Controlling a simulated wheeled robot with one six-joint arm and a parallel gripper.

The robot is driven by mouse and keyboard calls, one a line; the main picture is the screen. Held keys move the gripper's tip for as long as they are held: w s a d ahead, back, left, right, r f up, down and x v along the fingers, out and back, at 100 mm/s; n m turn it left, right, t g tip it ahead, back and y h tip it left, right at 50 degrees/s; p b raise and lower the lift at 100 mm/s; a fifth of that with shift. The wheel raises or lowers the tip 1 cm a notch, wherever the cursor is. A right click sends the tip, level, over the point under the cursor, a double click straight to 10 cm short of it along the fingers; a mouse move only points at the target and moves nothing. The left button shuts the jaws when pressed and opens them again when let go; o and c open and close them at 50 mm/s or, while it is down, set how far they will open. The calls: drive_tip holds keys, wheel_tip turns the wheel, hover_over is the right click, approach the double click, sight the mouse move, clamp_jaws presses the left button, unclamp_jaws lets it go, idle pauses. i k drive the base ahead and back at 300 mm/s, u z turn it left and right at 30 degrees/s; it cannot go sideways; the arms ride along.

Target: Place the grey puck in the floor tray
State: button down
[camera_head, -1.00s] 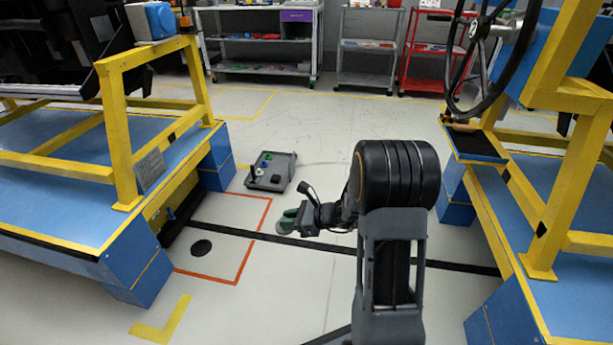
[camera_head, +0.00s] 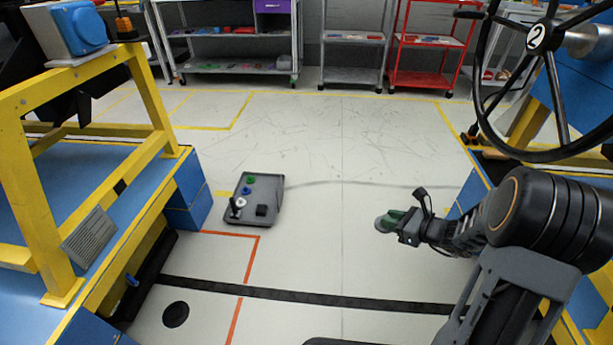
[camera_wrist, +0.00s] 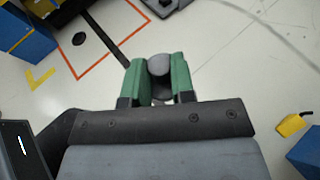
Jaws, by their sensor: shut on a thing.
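My gripper (camera_head: 394,220) is at the right of the middle in the head view, held above the floor. Its green fingers are shut on the grey puck (camera_head: 380,223). In the wrist view the puck (camera_wrist: 159,65) sits between the two green fingers (camera_wrist: 157,78), near their tips. The floor tray (camera_head: 264,215) is a dark grey tray lying on the pale floor, left of my gripper. It holds small green, blue, white and black items. A corner of the tray (camera_wrist: 170,4) shows at the top edge of the wrist view.
Blue platforms with yellow frames (camera_head: 60,200) stand at the left, and a black steering wheel (camera_head: 535,90) hangs at the right. Shelves (camera_head: 240,65) and a red cart (camera_head: 425,65) stand at the back. A black disc (camera_head: 176,314) lies on the floor. Floor between gripper and tray is clear.

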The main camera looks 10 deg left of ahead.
sight(276, 185)
drive_tip(key=z, duration=0.2)
drive_tip(key=i, duration=1.6)
drive_tip(key=u, duration=1.1)
drive_tip(key=i, duration=1.05)
drive_tip(key=u, duration=0.95)
